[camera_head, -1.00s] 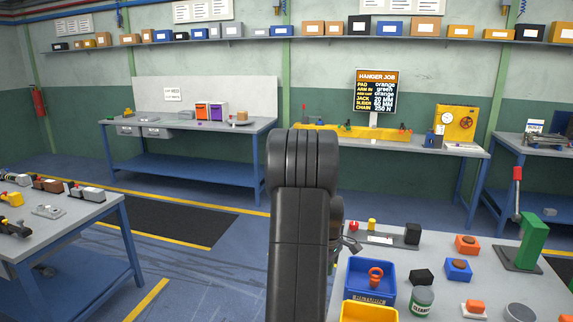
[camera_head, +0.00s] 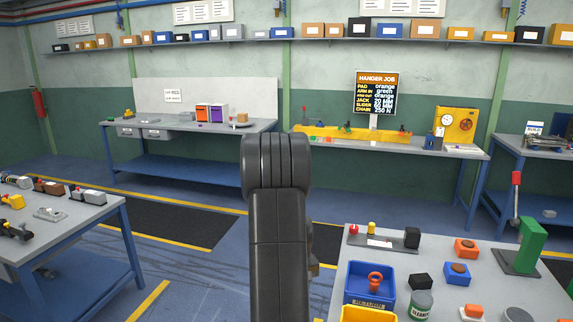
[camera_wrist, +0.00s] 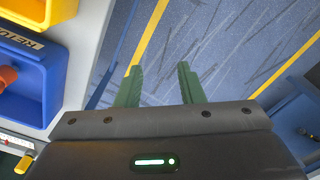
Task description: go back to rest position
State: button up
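My gripper (camera_wrist: 160,88) shows in the wrist view with its two green fingers apart and nothing between them. It hangs over the blue floor (camera_wrist: 200,50), beside the right-hand workbench. In the head view my dark arm stands upright in the middle and hides the gripper.
The right bench (camera_head: 420,262) holds a blue bin (camera_head: 370,284) with an orange ring-topped part, a yellow bin (camera_head: 368,314), a green press (camera_head: 533,245) and small blocks. A left table (camera_head: 75,225) carries several tools. Back benches stand along the wall. Floor between tables is clear.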

jog(key=shift+s+a+f+m+p, duration=0.1)
jog(key=shift+s+a+f+m, duration=0.15)
jog(key=shift+a+m, duration=0.3)
jog(key=shift+s+a+f+m+p, duration=0.15)
jog(key=shift+s+a+m, duration=0.05)
jog(key=shift+a+m, duration=0.3)
jog(key=shift+s+a+f+m+p, duration=0.1)
jog(key=shift+s+a+f+m, duration=0.15)
jog(key=shift+a+m, duration=0.3)
jog(key=shift+r, duration=0.15)
